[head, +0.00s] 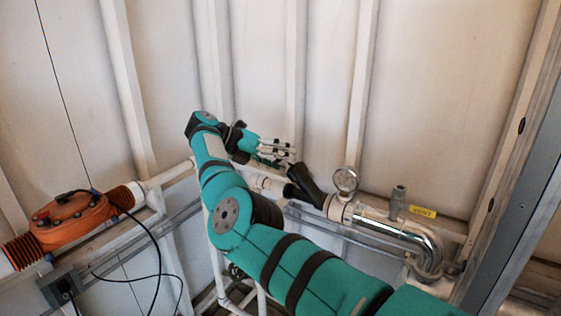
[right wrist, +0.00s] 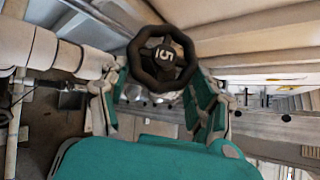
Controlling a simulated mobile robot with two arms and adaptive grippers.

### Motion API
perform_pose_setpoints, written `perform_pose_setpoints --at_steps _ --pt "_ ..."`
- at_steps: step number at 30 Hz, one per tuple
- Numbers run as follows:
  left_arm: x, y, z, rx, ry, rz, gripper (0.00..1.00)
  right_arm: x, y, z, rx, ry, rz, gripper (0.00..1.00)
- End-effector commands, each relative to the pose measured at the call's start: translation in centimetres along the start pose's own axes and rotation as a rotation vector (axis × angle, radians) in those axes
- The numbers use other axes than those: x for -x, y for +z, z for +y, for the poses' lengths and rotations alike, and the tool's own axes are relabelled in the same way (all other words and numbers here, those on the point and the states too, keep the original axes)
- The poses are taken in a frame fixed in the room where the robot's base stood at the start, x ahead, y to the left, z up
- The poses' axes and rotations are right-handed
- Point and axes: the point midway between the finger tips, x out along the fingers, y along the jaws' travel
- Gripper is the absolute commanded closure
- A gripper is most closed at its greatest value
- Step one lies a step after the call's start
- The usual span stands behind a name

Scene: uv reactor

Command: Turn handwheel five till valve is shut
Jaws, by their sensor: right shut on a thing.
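Handwheel five is a black wheel (right wrist: 162,58) with a white "5" on its hub, at the top middle of the right wrist view. In the head view a black wheel (head: 306,187), tilted and seen nearly edge-on, sits on the white pipe. My right gripper (head: 285,158) reaches it from the upper left. In the right wrist view the fingers of my right gripper (right wrist: 158,88) stand on either side of the wheel's lower rim, closed on it. The valve body behind the wheel is mostly hidden. My left gripper is out of view.
A pressure gauge (head: 345,180) stands right of the wheel, beside a shiny bent pipe (head: 400,232) and a yellow tag (head: 423,212). An orange reactor housing (head: 70,220) with black cables lies at the left. Pale ribbed wall panels (head: 265,60) rise behind.

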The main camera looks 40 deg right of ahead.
Motion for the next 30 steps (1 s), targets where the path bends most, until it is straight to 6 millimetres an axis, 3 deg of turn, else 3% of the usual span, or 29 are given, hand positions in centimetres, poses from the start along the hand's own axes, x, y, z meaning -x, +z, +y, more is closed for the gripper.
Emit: perform_pose_setpoints --at_steps 16,17,21,23,30 --pt "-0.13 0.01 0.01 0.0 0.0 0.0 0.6 -0.03 -0.37 0.48 -0.005 -0.005 0.005 0.68" --pt "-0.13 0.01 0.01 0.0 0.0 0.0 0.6 -0.03 -0.37 0.48 -0.005 -0.005 0.005 0.34" --pt "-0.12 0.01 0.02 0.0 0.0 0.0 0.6 -0.04 -0.28 0.39 -0.007 -0.007 0.004 0.15" --pt "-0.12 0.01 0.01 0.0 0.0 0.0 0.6 -0.04 -0.22 0.33 -0.008 -0.007 0.003 0.08" --pt "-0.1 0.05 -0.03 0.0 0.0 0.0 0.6 -0.03 -0.08 0.17 -0.012 -0.009 0.001 0.08"
